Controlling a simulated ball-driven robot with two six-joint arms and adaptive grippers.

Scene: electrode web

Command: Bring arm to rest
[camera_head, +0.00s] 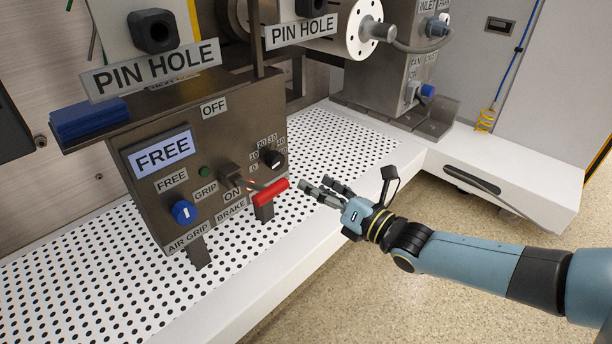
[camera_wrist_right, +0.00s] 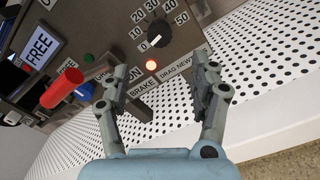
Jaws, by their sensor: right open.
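My right gripper (camera_head: 322,192) is in front of the control panel (camera_head: 212,133), just right of the red lever handle (camera_head: 271,191). In the right wrist view the fingers of the right gripper (camera_wrist_right: 158,88) are spread with nothing between them. The red handle (camera_wrist_right: 62,88) lies outside the left finger there, apart from it. My right arm (camera_head: 470,258) comes in from the right edge. My left gripper does not show in either view.
The panel has a blue knob (camera_head: 184,212), a FREE display (camera_head: 163,152) and a black dial (camera_head: 271,160). A blue block (camera_head: 89,119) lies on its top ledge. The perforated white deck (camera_head: 95,270) lies below. The speckled floor (camera_head: 440,190) at the right is open.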

